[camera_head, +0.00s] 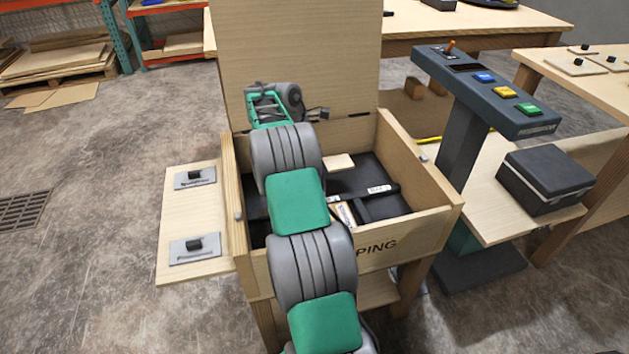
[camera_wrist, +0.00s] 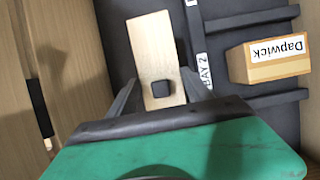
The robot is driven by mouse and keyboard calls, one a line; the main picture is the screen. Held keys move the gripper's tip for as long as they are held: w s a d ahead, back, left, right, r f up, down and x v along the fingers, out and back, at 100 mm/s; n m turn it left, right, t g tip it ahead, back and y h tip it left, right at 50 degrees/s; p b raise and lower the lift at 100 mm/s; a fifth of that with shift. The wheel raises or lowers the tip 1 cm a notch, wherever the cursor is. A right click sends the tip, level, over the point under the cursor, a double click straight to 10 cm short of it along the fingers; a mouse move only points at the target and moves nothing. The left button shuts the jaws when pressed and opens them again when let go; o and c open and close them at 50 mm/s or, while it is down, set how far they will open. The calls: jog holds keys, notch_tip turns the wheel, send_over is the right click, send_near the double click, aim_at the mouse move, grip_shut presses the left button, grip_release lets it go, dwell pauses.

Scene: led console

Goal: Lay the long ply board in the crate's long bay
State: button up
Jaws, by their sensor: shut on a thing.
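The long ply board (camera_wrist: 152,45) is pale wood with a black square knob (camera_wrist: 162,88). My gripper (camera_wrist: 160,92) is shut on it, one finger to each side in the wrist view; whether it bears on the knob or the board's edges is unclear. In the head view, part of the board (camera_head: 340,162) shows inside the open wooden crate (camera_head: 405,228), while my arm hides the gripper's hold. The board is over a dark bay floor (camera_wrist: 112,25), left of a labelled divider (camera_wrist: 198,45). I cannot tell whether it touches the floor.
A carton marked Dapwick (camera_wrist: 268,60) sits in a side compartment right of the divider. The crate's raised lid (camera_head: 300,50) stands behind. A button console (camera_head: 490,90) and a dark box (camera_head: 545,180) are at the right. A side shelf (camera_head: 178,228) holds two metal plates.

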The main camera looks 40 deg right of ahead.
jog(key=f+b, duration=0.1)
jog(key=f, duration=0.1)
jog(key=f+b, duration=0.1)
jog(key=f, duration=0.2)
jog(key=f+b, duration=0.2)
jog(key=f, duration=0.1)
jog(key=shift+s+d, duration=0.2)
jog(key=shift+d, duration=0.05)
jog(key=shift+r, duration=0.2)
jog(key=o, duration=1.6)
jog(key=shift+f+p, duration=0.1)
jog(key=shift+p, duration=0.2)
jog(key=p+v, duration=0.7)
jog(key=v, duration=0.5)
jog(key=shift+a+p, duration=0.15)
jog(key=shift+p, duration=0.2)
